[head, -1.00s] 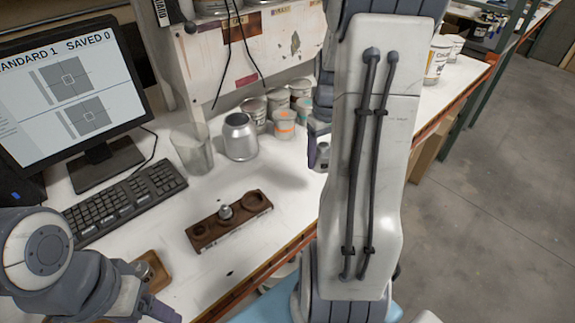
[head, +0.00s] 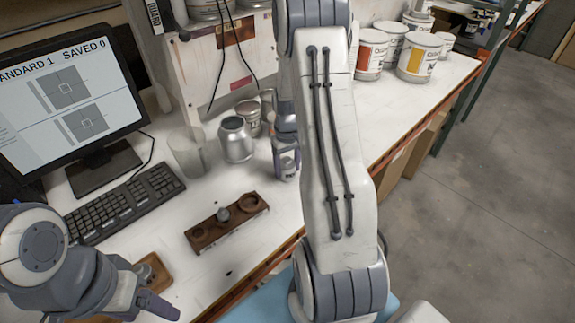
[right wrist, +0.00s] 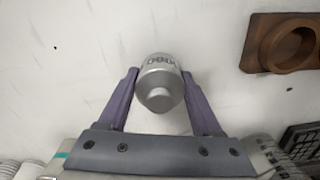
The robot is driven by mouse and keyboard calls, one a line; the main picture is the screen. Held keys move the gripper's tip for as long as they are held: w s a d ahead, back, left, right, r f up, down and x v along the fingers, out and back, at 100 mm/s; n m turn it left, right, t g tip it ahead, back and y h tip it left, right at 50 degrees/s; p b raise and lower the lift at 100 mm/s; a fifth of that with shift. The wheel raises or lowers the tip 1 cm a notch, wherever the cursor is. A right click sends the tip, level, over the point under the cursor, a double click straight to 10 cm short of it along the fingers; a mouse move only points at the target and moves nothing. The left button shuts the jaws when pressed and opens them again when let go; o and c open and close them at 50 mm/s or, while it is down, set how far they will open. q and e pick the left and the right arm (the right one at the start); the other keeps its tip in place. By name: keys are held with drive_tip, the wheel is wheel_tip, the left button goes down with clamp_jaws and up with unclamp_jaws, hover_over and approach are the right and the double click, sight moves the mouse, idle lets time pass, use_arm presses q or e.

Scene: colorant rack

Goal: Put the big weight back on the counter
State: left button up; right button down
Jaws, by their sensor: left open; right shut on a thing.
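The big weight, a silver cylinder with a narrower knob (right wrist: 160,88), sits between the two purple fingers of my right gripper (right wrist: 161,95) in the right wrist view. My right gripper (head: 286,165) is shut on it over the counter (head: 190,285), right of the silver can. I cannot tell whether the weight touches the counter. A brown wooden weight block (head: 210,234) lies nearer the front edge, with a smaller weight (head: 222,214) in its middle and an empty large recess at its right end. My left gripper (head: 160,308) is open and empty at the lower left.
A silver can (head: 236,140), a clear beaker (head: 188,152) and paint tins (head: 249,117) stand behind. A keyboard (head: 118,205) and monitor (head: 75,95) are left. A small wooden tray (head: 157,270) is near my left gripper.

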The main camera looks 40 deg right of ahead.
sight(287, 159)
drive_tip(key=shift+f, duration=0.2)
drive_tip(key=shift+c, duration=0.3)
unclamp_jaws()
drive_tip(key=shift+r, duration=0.25)
wheel_tip(287, 159, up, 12)
drive_tip(key=shift+f+b, duration=0.1)
drive_tip(key=shift+b, duration=1.05)
drive_tip(key=s+a+r+n, duration=0.2)
drive_tip(key=s+a+n, duration=0.1)
drive_tip(key=a, duration=0.9)
drive_tip(key=s+a+r+n, duration=0.2)
drive_tip(key=s+a, duration=0.1)
drive_tip(key=a, duration=1)
drive_tip(key=s+a+n, duration=0.2)
drive_tip(key=s+a, duration=0.2)
drive_tip(key=s, duration=0.3)
drive_tip(key=s+a+f+n+y, duration=0.1)
drive_tip(key=s+a+n, duration=0.1)
drive_tip(key=s+a, duration=0.3)
drive_tip(key=s, duration=0.3)
drive_tip(key=shift+s+f, duration=0.15)
